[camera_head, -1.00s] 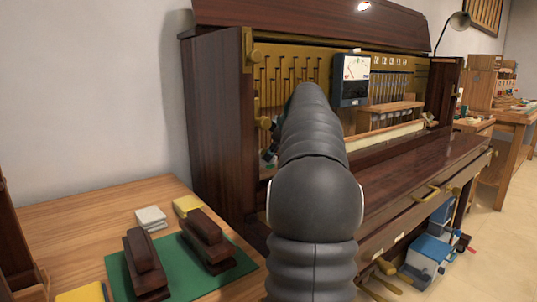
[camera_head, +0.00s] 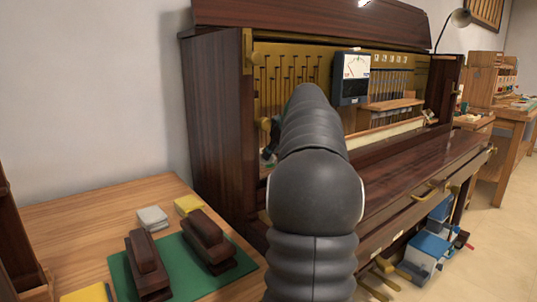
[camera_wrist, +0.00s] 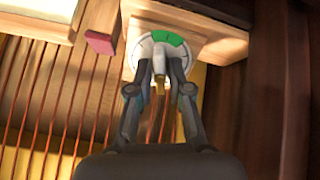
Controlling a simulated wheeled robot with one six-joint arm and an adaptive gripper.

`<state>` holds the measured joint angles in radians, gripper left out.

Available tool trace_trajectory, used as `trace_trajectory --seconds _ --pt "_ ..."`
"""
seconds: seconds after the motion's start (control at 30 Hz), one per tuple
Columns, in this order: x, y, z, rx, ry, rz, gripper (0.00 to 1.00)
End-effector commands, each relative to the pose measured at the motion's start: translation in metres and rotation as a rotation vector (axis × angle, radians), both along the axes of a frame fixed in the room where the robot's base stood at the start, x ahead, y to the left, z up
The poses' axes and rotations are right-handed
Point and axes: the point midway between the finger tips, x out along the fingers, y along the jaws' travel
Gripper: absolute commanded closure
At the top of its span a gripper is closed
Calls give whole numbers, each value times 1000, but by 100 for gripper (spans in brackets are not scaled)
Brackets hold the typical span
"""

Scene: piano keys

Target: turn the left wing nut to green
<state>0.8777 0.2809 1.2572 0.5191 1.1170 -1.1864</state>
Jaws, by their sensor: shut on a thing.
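In the wrist view, a round white dial (camera_wrist: 145,50) with a green sector (camera_wrist: 169,38) on its upper right is mounted on a wooden block.
The opened piano (camera_head: 218,120) has a meter (camera_head: 351,78) on it. Reddish strings (camera_wrist: 60,90) run left of my gripper and dark wood (camera_wrist: 265,100) stands to its right. A green mat (camera_head: 178,270) with dark wooden blocks lies on the table at left.

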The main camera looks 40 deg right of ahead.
Motion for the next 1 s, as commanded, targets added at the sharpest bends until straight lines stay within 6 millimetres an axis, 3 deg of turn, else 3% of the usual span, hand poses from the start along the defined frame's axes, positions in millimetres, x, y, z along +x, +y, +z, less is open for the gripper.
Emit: trace_trajectory --seconds 0.47,0.7,0.73,0.8,0.83,1.0 --pt "0 0 -1 76 -6 -87 100" --pt "0 0 -1 181 -18 -213 100" --pt "0 0 -1 179 -17 -210 74" --pt "0 0 -1 177 -17 -208 56" --pt "0 0 -1 177 -17 -209 52" --pt "0 0 -1 175 -18 -209 52"
